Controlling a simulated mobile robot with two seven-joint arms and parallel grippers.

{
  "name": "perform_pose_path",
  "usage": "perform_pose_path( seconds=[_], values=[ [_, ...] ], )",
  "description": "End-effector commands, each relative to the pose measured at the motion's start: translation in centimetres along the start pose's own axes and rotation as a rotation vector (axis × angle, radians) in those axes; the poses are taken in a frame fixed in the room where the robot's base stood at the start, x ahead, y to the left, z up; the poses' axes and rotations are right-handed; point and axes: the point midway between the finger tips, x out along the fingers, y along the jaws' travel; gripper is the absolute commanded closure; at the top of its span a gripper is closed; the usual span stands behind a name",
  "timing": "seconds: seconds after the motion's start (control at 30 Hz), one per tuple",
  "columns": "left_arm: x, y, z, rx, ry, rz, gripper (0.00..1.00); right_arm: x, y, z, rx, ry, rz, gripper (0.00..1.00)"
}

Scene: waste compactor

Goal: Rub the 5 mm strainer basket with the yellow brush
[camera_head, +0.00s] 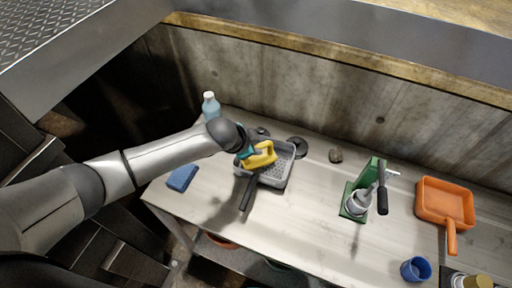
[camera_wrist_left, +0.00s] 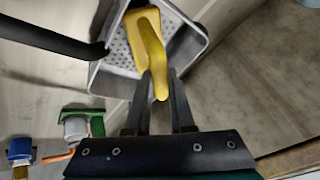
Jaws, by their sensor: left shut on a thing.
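The grey strainer basket (camera_head: 283,167) has a perforated floor and a dark handle (camera_head: 247,192) pointing to the front. It stands on the table left of the middle, and fills the upper part of the left wrist view (camera_wrist_left: 116,58). My left gripper (camera_head: 247,155) is shut on the yellow brush (camera_head: 262,156). In the left wrist view the fingers (camera_wrist_left: 160,95) close around the brush's yellow grip (camera_wrist_left: 152,45). The brush is over the basket; its bristles are hidden, so I cannot tell whether it touches the floor. My right gripper is not in view.
A blue sponge (camera_head: 182,177) lies left on the table (camera_head: 215,215), a bottle (camera_head: 211,105) behind it. A green stand (camera_head: 355,200) with a lever, an orange pan (camera_head: 446,203) and a blue cup (camera_head: 416,269) stand right. A concrete wall (camera_head: 300,85) bounds the back.

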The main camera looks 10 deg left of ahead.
Motion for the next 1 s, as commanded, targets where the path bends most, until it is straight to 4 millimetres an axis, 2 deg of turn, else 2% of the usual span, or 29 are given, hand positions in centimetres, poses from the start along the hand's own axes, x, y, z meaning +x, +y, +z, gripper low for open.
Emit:
perform_pose_path(
  seconds=[0.3,0.5,0.77,1.0],
  values=[
    [0.1,1.8,-2.4,0.0,0.008,0.002,1.0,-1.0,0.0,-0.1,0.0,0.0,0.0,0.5],
    [0.3,2.5,-3.3,0.0,0.008,-0.001,1.0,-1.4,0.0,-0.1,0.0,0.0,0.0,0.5],
    [0.6,2.6,-3.1,0.0,0.007,-0.001,1.0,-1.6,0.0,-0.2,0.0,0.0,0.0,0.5],
    [0.5,1.5,-1.7,0.0,0.004,-0.001,1.0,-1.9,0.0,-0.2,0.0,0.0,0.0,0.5]
  ],
)
